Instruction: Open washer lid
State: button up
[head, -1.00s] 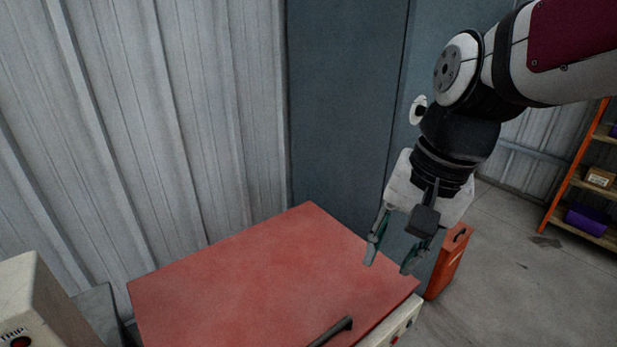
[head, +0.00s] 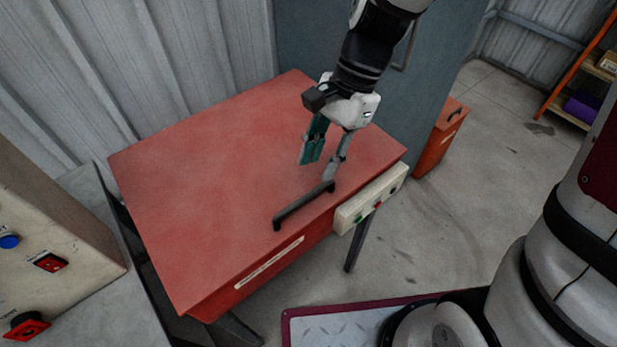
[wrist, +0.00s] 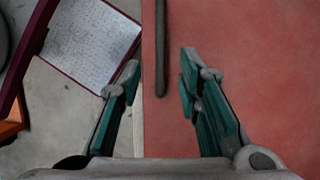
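The washer's red lid (head: 205,160) lies flat and closed on top of its red body. A dark bar handle (head: 304,205) runs along the lid's front edge. My gripper (head: 317,170) is above the lid, just behind the right end of the handle, with its fingers pointing down and spread apart. In the wrist view my gripper (wrist: 160,75) is open with nothing between its teal-padded fingers. There the handle (wrist: 161,50) lies ahead of the fingertips, in line with the gap between them. I see no contact with it.
A cream control box (head: 370,197) is on the washer's front right. A beige panel with buttons (head: 60,225) stands at the left. An orange-red bin (head: 440,140) is behind right. A corrugated wall backs the washer; the floor in front right is partly clear.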

aim_at(306, 196)
jog(key=x, duration=0.7)
jog(key=shift+f, duration=0.15)
jog(key=shift+c, duration=0.3)
grip_shut()
